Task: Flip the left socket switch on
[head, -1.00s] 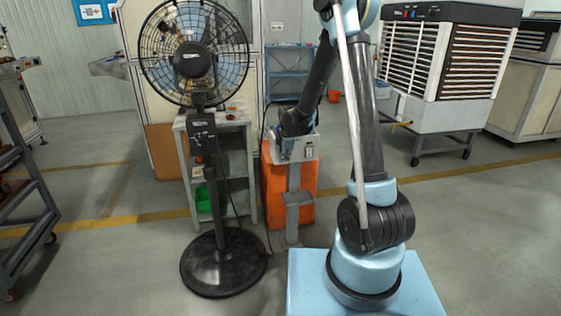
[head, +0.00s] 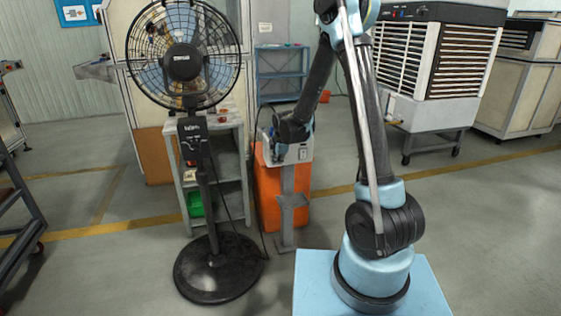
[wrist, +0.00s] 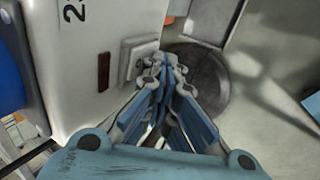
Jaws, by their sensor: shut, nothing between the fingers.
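A pale socket box (head: 296,156) stands on a grey post, and a small dark-fronted fitting (head: 304,154) shows on the right of its face. My gripper (head: 279,146) is at the left part of the box and hides that part in the head view. In the wrist view, the pale panel (wrist: 90,50) carries a raised white switch or socket plate (wrist: 138,56) and a dark red-brown strip (wrist: 103,72). My gripper (wrist: 166,66) is shut and empty, its tips close beside the white plate's right edge. I cannot tell whether they touch it, or the switch's position.
A black pedestal fan (head: 183,62) stands left of the box, with its round base (head: 218,268) on the floor. A grey shelf (head: 232,165) and an orange bin (head: 265,195) are close behind. An air cooler (head: 430,75) stands at the right. Open floor lies between.

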